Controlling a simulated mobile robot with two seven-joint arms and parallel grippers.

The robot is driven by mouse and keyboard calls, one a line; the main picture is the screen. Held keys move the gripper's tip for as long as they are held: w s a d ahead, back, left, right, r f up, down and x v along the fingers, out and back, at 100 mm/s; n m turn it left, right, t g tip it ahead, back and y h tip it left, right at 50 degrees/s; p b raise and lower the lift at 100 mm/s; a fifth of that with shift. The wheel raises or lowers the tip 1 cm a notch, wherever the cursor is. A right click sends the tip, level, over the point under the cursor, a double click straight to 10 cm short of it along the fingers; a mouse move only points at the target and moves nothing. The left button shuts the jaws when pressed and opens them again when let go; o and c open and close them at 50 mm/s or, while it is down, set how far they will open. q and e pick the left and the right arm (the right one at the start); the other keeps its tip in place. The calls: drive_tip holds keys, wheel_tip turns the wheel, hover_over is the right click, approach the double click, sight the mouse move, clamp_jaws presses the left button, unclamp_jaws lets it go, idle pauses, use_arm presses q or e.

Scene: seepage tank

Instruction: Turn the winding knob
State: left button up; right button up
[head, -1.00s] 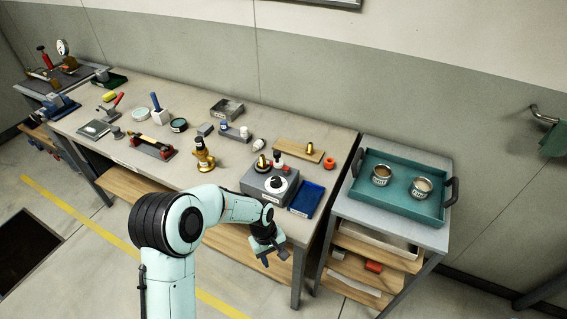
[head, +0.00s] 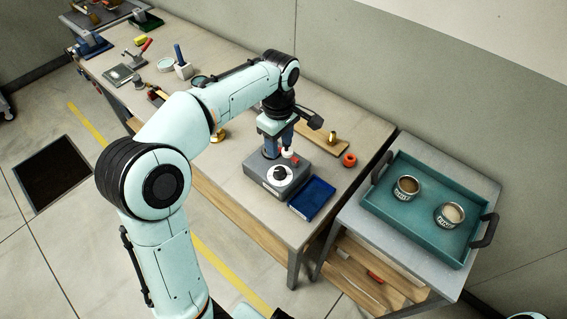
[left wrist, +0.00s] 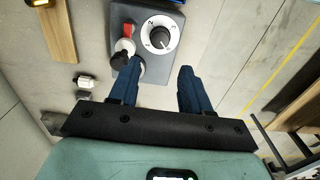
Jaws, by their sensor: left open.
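A grey box (head: 262,189) sits near the bench's front right corner. On its top is a white numbered dial with a black knob (head: 280,173), which I take as the winding knob. In the left wrist view the same knob (left wrist: 161,38) lies beyond the fingertips. A red lever (left wrist: 128,30) and a round black cap (left wrist: 119,60) are beside the dial. My left gripper (head: 278,144) is open, pointing down over the back of the box; its fingers (left wrist: 157,73) are apart with nothing between them. It partly hides the box's back in the head view. My right gripper is not seen.
A blue tray (head: 312,198) lies right of the box. A teal tray (head: 402,231) with two tins stands on the side cart. My left arm covers part of the bench.

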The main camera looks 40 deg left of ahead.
sight(280, 170)
use_arm(q)
wheel_tip(280, 170, down, 10)
drive_tip(key=shift+b, duration=0.6)
drive_tip(key=shift+f, duration=0.6)
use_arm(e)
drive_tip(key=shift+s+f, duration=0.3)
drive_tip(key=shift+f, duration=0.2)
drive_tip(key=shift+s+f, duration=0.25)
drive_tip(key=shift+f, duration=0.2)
use_arm(q)
drive_tip(key=c, duration=0.8)
